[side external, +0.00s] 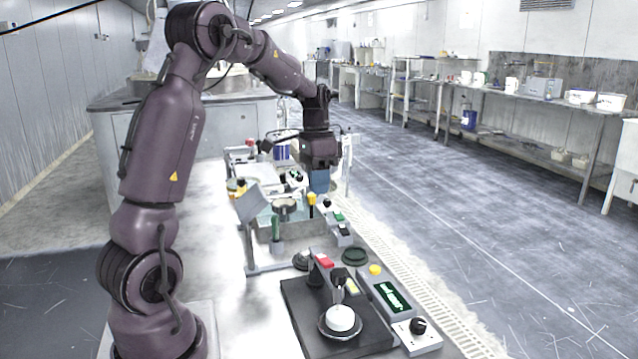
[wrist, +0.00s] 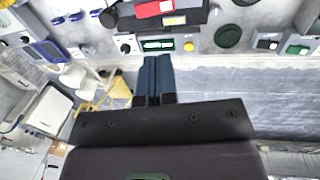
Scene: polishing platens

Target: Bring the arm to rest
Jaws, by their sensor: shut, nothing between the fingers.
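My gripper (side external: 319,188) hangs from the bent arm in the side view, pointing down above the far part of the bench. Its blue fingers are together with nothing between them. The wrist view shows the same blue fingers (wrist: 157,75) side by side and closed. They are apart from the equipment below, as far as I can see. The exact height over the bench is hard to tell.
A dark polishing unit (side external: 300,315) with a white disc (side external: 340,318) stands at the near bench end, beside a control panel (side external: 378,284). A grey basin unit (side external: 262,240) stands farther back. Open floor (side external: 470,230) lies to the right.

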